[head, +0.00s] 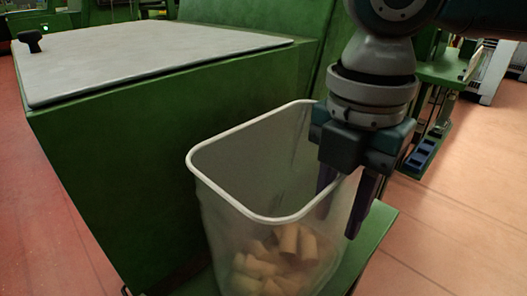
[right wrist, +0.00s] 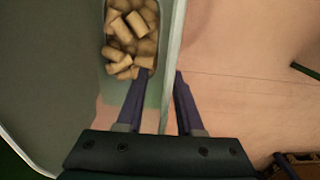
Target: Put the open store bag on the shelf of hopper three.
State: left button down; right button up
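The open store bag (head: 222,218) is a translucent, upright container with a white rim. Several corks (head: 284,252) lie in its bottom. It stands on a green shelf (head: 377,232) at the side of a green hopper (head: 110,165); no hopper number shows. My right gripper (head: 343,208) points down over the bag's right wall, one finger inside and one outside. In the right wrist view the gripper (right wrist: 163,74) has the wall between its fingers, with a gap on the inner side, so it is open. The corks (right wrist: 131,35) show there too. My left gripper is not in view.
The hopper has a flat grey lid (head: 140,58) with a black knob (head: 33,40). Green panels rise behind the bag. A green stand with blue bins (head: 424,153) is at the back right. The reddish floor (head: 455,215) to the right is clear.

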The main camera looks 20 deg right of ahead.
notch_tip(320, 180, up, 12)
jog(key=p, duration=0.4)
jog(key=shift+r, duration=0.15)
